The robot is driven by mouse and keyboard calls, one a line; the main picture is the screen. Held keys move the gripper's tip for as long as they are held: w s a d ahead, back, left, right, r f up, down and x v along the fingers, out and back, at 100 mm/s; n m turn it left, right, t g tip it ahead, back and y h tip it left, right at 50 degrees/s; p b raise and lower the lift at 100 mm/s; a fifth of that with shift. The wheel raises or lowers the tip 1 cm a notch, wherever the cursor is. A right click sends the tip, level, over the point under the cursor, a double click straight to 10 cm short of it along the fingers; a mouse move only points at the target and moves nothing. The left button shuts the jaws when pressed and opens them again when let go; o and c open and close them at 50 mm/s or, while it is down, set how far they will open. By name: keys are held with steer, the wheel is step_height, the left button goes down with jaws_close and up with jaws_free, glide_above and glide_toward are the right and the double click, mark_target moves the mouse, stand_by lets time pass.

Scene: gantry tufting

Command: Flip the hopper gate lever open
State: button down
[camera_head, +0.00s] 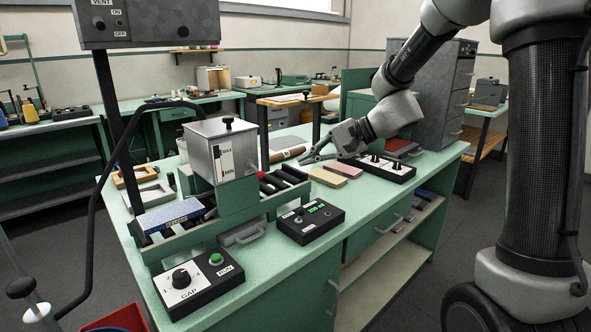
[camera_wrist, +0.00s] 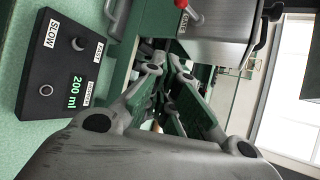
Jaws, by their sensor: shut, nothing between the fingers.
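The hopper (camera_head: 222,150) is a grey metal box with a MAX/MIN level window and a dark knob on its lid, on a green machine on the bench. In the wrist view its metal wall (camera_wrist: 222,48) is at the top. The gate lever (camera_wrist: 189,10) shows there as a red knob on a short silver stem beside a partly cut-off label; its red knob also shows small beside the hopper in the head view (camera_head: 262,175). My gripper (camera_head: 305,161) is shut and empty, to the right of the lever and apart from it. It also shows in the wrist view (camera_wrist: 166,66).
A black box with a green 200 ml display (camera_head: 310,220) stands in front of the machine. A box with a dial and green button (camera_head: 197,284) is at the near corner. Blocks (camera_head: 336,174) and a three-knob panel (camera_head: 378,166) lie below my arm.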

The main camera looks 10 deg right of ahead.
mark_target(256, 170)
steer(key=shift+w+a+r, duration=0.1)
steer(key=shift+a+r, duration=0.05)
steer(key=a+f, duration=0.1)
steer(key=a, duration=0.2)
steer(key=a+f, duration=0.1)
steer(key=a, duration=0.1)
steer(key=a+f, duration=0.1)
steer(key=a, duration=0.2)
steer(key=shift+w+a+f, duration=0.2)
steer(key=shift+a+f, duration=0.15)
steer(key=shift+s+a+r, duration=0.15)
steer(key=shift+s+r, duration=0.1)
steer(key=shift+s, duration=0.35)
